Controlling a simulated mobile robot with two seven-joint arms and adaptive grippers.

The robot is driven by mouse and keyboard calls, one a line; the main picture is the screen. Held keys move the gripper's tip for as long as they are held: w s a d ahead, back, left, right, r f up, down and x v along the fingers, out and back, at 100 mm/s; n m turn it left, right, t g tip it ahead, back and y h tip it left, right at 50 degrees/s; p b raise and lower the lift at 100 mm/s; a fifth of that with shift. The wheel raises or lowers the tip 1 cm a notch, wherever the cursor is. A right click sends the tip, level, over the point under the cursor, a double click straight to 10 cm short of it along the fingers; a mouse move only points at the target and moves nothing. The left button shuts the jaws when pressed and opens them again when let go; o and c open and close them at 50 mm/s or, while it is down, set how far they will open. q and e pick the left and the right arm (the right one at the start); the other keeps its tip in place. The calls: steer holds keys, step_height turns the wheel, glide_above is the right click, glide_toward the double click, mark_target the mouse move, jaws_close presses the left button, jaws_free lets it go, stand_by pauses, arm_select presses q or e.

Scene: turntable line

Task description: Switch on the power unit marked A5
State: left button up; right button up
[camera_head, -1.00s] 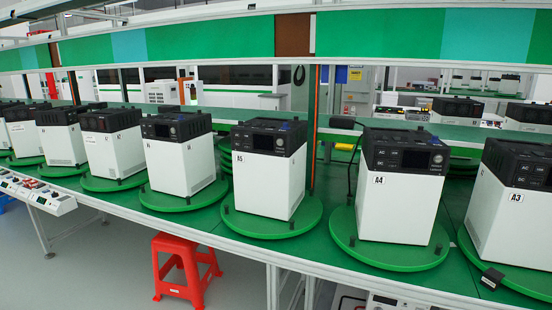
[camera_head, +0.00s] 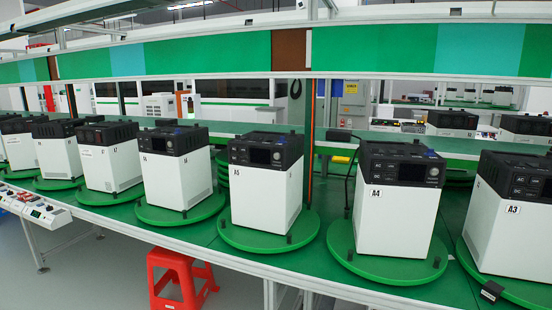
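The power unit marked A5 (camera_head: 264,192) is a white box with a black top section, standing upright on a round green turntable (camera_head: 262,241) at the middle of the line. Its label is on the lower left of the black section's edge. A dark front panel with a small screen (camera_head: 261,156) faces me; whether the screen is lit is too small to tell. The A4 unit (camera_head: 397,212) stands to its right, and another white and black unit (camera_head: 177,172) to its left. Neither of my grippers shows in the view.
The A3 unit (camera_head: 500,225) stands at the far right, with a small black block (camera_head: 492,291) near its turntable. A red stool (camera_head: 178,279) stands on the floor before the bench. A control box (camera_head: 38,209) sits at the left front. Green panels (camera_head: 400,43) run above the line.

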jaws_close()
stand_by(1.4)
